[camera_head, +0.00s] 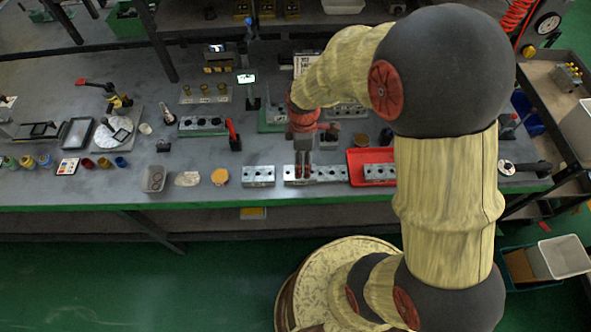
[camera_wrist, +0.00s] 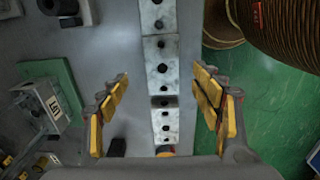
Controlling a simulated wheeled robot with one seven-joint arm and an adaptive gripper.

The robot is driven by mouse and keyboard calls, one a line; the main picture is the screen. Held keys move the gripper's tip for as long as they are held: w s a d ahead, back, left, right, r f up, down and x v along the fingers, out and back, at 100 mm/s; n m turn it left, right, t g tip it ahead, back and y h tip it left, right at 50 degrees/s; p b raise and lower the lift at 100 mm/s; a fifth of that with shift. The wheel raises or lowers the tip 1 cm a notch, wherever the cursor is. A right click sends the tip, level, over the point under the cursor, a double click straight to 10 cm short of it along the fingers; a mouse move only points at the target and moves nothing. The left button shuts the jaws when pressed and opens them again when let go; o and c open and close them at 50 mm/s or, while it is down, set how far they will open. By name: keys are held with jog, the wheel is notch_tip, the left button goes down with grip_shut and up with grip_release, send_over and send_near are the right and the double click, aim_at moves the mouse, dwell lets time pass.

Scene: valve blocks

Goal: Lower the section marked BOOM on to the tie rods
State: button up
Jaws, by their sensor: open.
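Grey metal valve sections with dark bores lie in a row along the bench's front edge. One section (camera_head: 258,176) stands apart at the left; the joined sections (camera_head: 330,174) lie to its right. My gripper (camera_head: 303,170) points down over the left end of the joined sections. In the wrist view my gripper (camera_wrist: 160,84) is open, its yellow-padded fingers on either side of the row of sections (camera_wrist: 160,62), with nothing held. I cannot read BOOM on any section. I cannot make out the tie rods.
A red tray (camera_head: 358,181) with a section in it stands to the right. A gold-topped round container (camera_head: 220,177) and a clear bin (camera_head: 154,179) stand to the left. A green plate (camera_wrist: 62,82) with a labelled block lies behind the row. Green floor lies beyond the front edge.

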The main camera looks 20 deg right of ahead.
notch_tip(320, 180, down, 2)
jog(key=shift+w+f+b, duration=0.1)
jog(key=shift+f+b, duration=0.1)
jog(key=shift+b, duration=0.2)
jog(key=f, duration=0.1)
jog(key=f+b, duration=0.1)
jog(key=f, duration=0.1)
jog(key=f+b, duration=0.1)
jog(key=shift+s+a+f, duration=0.2)
jog(key=shift+a+f, duration=0.1)
jog(key=shift+a, duration=0.05)
jog(key=shift+f, duration=0.45)
jog(key=shift+r, duration=0.1)
jog(key=shift+c, duration=1.3)
jog(key=c, duration=1.4)
